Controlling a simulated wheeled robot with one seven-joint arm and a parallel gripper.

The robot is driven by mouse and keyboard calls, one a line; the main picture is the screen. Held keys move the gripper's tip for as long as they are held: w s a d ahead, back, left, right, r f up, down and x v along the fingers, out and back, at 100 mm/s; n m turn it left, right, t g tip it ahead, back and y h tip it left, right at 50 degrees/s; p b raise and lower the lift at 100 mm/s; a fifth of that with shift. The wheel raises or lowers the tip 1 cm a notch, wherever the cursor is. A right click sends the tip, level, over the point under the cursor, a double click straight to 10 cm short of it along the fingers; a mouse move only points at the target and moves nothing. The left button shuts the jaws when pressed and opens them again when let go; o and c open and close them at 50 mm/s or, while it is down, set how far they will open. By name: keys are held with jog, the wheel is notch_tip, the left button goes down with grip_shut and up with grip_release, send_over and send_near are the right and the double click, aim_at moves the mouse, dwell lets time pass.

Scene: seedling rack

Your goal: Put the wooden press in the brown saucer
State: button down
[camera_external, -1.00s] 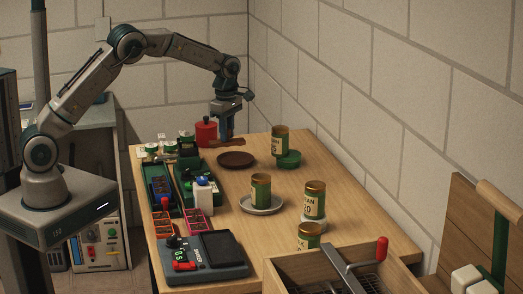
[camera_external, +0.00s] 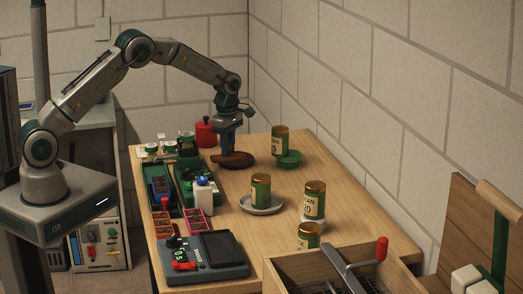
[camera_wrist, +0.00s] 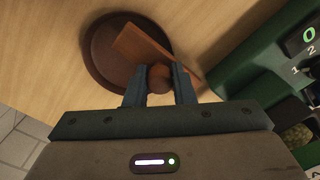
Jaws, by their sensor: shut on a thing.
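The wooden press (camera_wrist: 160,76) is between the fingers of my gripper (camera_wrist: 160,88) in the wrist view. Its round knob is gripped and its flat reddish-brown plate extends beyond the fingers. The brown saucer (camera_wrist: 93,55) lies under the press, whose plate crosses the saucer's right part and sticks out past its rim. In the external view my gripper (camera_external: 229,150) is shut on the press and points down over the brown saucer (camera_external: 250,163). The press covers much of the saucer there. I cannot tell whether the press touches it.
A green saucer (camera_external: 288,160) with a can (camera_external: 280,141) is to the right. A grey saucer (camera_external: 262,210) holds another can (camera_external: 261,188). A red canister (camera_external: 206,133) stands behind, and green trays (camera_external: 195,183) lie to the left. Bare tabletop lies in front of the brown saucer.

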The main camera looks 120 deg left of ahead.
jog(key=shift+f, duration=0.35)
jog(key=c, duration=1.2)
grip_release()
jog(key=shift+c, duration=0.2)
jog(key=shift+r, duration=0.1)
notch_tip(320, 180, up, 13)
jog(key=b, duration=0.1)
